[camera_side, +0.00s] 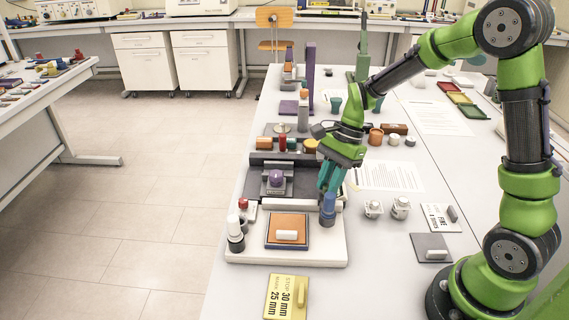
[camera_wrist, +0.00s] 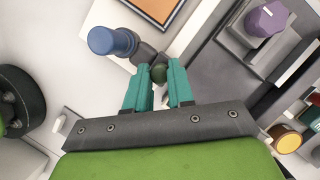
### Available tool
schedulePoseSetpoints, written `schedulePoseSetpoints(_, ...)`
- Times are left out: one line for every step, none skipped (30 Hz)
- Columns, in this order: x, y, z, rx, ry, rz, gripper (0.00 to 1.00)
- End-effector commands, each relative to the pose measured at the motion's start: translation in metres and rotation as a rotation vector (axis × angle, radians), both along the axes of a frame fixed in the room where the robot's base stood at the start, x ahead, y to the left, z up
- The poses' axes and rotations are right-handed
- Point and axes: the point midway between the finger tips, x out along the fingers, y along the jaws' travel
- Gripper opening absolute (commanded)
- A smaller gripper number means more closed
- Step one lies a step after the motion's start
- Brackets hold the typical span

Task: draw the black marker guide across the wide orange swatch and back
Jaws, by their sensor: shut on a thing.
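The wide orange swatch (camera_side: 287,224) lies on a blue-edged plate on the white board (camera_side: 310,256), with a small white block (camera_side: 287,235) on it. Its corner shows in the wrist view (camera_wrist: 158,8). My gripper (camera_side: 331,182) is at the board's right end, beside the swatch. In the wrist view, my teal fingers (camera_wrist: 160,72) are shut on a dark round knob (camera_wrist: 158,74). A dark grey piece (camera_wrist: 147,54) lies between the knob and a blue cylinder (camera_wrist: 110,41). The blue cylinder also shows in the side view (camera_side: 328,206). I cannot tell whether the dark piece is the marker guide.
A grey fixture with a purple knob (camera_side: 276,178) is behind the board. A yellow card (camera_side: 286,296) lies in front. Two small metal fittings (camera_side: 401,206) and a grey plate (camera_side: 433,245) are to the right.

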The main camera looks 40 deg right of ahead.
Motion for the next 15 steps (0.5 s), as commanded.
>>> schedulePoseSetpoints(0.002,0.002,0.0,0.0,-0.001,0.001,0.0)
schedulePoseSetpoints(0.004,0.004,0.001,0.0,-0.002,0.001,0.0)
schedulePoseSetpoints(0.008,0.008,0.0,0.0,-0.001,0.003,0.0)
schedulePoseSetpoints(0.013,0.012,0.0,0.0,-0.002,0.004,0.0)
schedulePoseSetpoints(0.018,0.017,0.0,0.0,-0.002,0.005,0.0)
schedulePoseSetpoints(0.025,0.024,0.0,0.0,-0.003,0.006,0.0)
schedulePoseSetpoints(0.032,0.031,0.0,0.0,-0.002,0.007,0.0)
schedulePoseSetpoints(0.038,0.038,0.0,0.0,-0.003,0.007,0.0)
schedulePoseSetpoints(0.047,0.046,0.0,0.0,-0.003,0.007,0.0)
schedulePoseSetpoints(0.053,0.052,0.0,0.0,-0.004,0.006,0.0)
schedulePoseSetpoints(0.06,0.059,0.0,-0.001,-0.004,0.007,0.0)
schedulePoseSetpoints(0.068,0.067,0.0,-0.001,-0.005,0.006,0.0)
schedulePoseSetpoints(0.074,0.073,0.0,-0.001,-0.004,0.005,0.0)
schedulePoseSetpoints(0.08,0.078,0.0,0.0,-0.004,0.004,0.0)
schedulePoseSetpoints(0.086,0.084,0.0,0.0,-0.004,0.003,0.0)
